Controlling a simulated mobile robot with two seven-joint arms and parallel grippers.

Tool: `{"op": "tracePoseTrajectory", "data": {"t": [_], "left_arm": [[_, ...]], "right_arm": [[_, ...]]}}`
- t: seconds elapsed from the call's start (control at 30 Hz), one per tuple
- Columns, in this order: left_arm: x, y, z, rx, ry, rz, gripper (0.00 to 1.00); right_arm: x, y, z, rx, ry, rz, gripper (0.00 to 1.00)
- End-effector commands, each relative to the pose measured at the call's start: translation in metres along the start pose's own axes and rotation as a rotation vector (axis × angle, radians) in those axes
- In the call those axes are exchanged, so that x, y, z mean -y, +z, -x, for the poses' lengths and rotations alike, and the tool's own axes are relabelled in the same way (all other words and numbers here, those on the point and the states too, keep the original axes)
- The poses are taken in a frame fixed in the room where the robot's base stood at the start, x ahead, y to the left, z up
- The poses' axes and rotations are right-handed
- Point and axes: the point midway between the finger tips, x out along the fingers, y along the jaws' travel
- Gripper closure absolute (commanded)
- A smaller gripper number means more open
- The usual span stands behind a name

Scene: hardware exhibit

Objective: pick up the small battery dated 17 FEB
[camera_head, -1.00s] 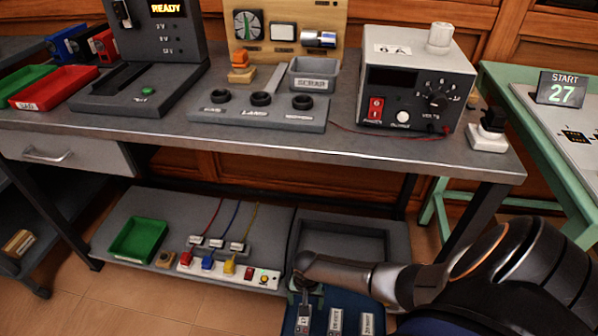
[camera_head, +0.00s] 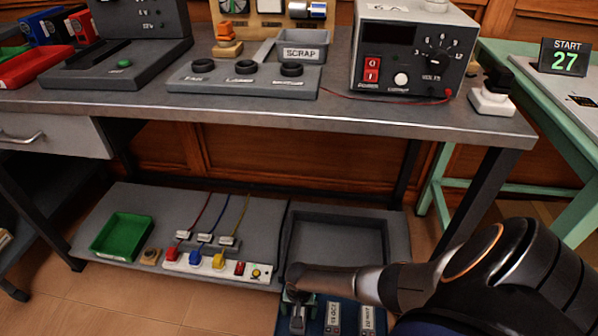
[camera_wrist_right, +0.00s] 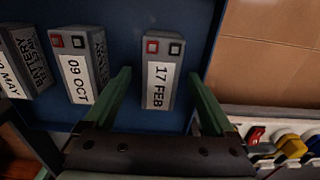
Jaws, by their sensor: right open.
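The small battery marked 17 FEB (camera_wrist_right: 163,72) is grey with a white label and two square terminals, one red-edged and one dark. It lies in a blue tray (camera_wrist_right: 120,20). My right gripper (camera_wrist_right: 158,77) is open, its two green fingers apart on either side of the battery's lower part, with a gap at each side. I cannot tell how far above the tray the fingertips are. In the head view my right gripper (camera_head: 298,294) is over the leftmost battery (camera_head: 298,320) and partly hides it. My left gripper is not in view.
Beside it in the tray are a battery marked 09 OCT (camera_wrist_right: 78,72) and one marked MAY (camera_wrist_right: 25,65). A power strip with coloured plugs (camera_head: 215,265) lies left of the tray. A grey shelf tray (camera_head: 350,220) sits behind. The workbench (camera_head: 250,110) overhangs the shelf.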

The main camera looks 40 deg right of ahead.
Motion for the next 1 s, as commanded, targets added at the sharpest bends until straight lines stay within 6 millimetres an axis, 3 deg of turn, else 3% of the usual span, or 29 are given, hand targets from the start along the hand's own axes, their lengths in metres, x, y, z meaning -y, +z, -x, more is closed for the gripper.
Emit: {"op": "tracePoseTrajectory", "data": {"t": [0.23,1.0], "left_arm": [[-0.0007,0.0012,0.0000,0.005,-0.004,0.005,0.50],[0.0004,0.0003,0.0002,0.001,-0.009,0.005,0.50]], "right_arm": [[0.0005,-0.0001,-0.0007,0.000,-0.001,0.000,0.11],[-0.0003,0.0000,-0.0010,0.000,0.001,0.001,0.98]]}}
